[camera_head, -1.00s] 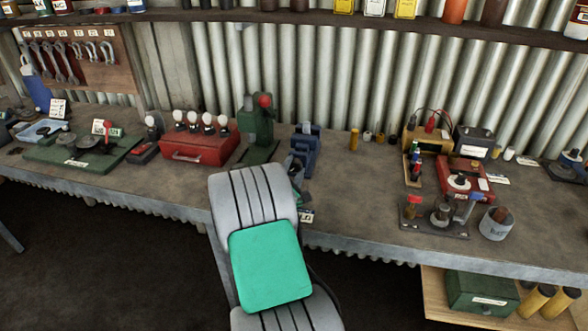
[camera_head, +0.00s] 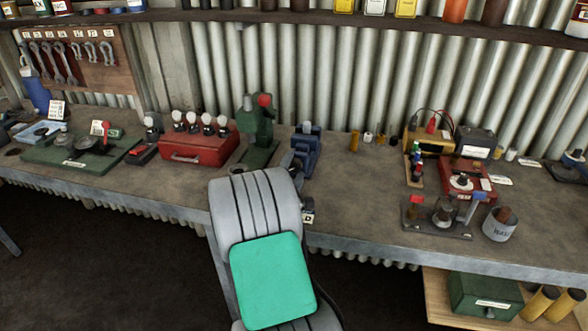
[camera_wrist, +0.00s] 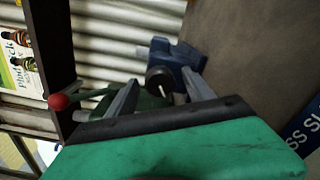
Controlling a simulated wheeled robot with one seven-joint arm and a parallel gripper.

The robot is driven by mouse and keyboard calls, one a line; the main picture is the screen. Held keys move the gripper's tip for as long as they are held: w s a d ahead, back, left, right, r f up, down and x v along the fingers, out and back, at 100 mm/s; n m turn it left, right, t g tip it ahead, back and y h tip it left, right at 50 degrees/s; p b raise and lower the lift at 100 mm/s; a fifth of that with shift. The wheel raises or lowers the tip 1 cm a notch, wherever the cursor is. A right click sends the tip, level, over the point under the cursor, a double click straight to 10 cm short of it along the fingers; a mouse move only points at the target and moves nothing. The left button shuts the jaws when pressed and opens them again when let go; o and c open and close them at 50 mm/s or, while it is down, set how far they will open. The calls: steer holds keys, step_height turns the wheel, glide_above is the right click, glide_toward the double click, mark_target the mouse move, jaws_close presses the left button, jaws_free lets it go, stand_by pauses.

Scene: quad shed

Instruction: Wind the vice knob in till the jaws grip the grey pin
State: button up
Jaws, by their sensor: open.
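The blue vice (camera_head: 306,150) stands on the bench just beyond my arm in the head view. In the wrist view the vice (camera_wrist: 183,58) is at the upper middle, with its dark round knob (camera_wrist: 158,77) facing me. My gripper (camera_wrist: 162,91) is open, one grey finger to each side of the knob in the picture. I cannot tell whether either finger touches it. A small pale mark shows at the knob's lower edge. I cannot make out the grey pin or the jaw gap. My arm hides most of the gripper in the head view.
A green press with a red-ball lever (camera_head: 260,135) stands close left of the vice; its red ball (camera_wrist: 63,101) shows left in the wrist view. A red box with bulbs (camera_head: 195,145) is further left.

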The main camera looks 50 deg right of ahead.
steer(key=b+v, duration=0.1)
steer(key=v, duration=0.6)
steer(key=shift+s+a+b, duration=0.2)
steer(key=shift+a+b, duration=0.1)
steer(key=shift+a, duration=0.1)
